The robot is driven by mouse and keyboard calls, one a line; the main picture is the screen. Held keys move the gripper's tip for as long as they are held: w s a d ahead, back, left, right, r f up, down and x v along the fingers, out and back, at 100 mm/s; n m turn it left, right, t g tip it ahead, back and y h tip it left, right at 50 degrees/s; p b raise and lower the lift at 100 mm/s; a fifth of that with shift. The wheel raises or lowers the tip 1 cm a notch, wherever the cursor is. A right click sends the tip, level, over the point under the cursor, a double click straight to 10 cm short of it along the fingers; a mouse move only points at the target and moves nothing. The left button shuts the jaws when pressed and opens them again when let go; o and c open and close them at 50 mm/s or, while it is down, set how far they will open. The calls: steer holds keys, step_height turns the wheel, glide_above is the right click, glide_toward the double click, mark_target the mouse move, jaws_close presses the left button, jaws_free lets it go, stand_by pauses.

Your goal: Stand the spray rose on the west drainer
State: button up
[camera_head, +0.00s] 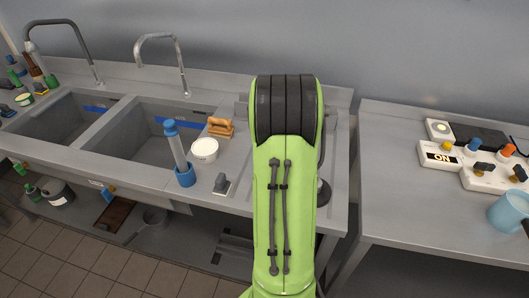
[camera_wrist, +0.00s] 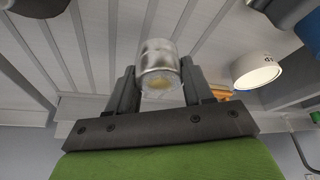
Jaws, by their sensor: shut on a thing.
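My gripper (camera_wrist: 158,88) is shut on a short silvery metal cylinder (camera_wrist: 158,58) with a dull yellowish patch on its near end; this looks like the spray rose. The cylinder is between the two dark fingers. Behind it in the wrist view is a ribbed grey drainer (camera_wrist: 100,45); I cannot tell whether the cylinder touches it. In the head view my green arm hides the gripper and the cylinder. The drainer (camera_head: 338,150) shows there only partly beside my arm, right of the sinks. No label shows which drainer is west.
A white tub (camera_head: 204,149), a wooden brush (camera_head: 220,128), a blue holder with a tall handle (camera_head: 185,176) and a small dark-topped block (camera_head: 222,185) stand left of my arm. Two sink basins (camera_head: 150,135) lie farther left. A separate table (camera_head: 395,190) with control boxes is at right.

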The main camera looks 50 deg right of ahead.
steer(key=f, duration=0.7)
steer(key=shift+s+f+b, duration=0.1)
steer(key=shift+s+b, duration=0.15)
steer(key=shift+b, duration=0.15)
steer(key=shift+f, duration=0.25)
steer(key=o, duration=1.3)
steer(key=shift+r, duration=0.1)
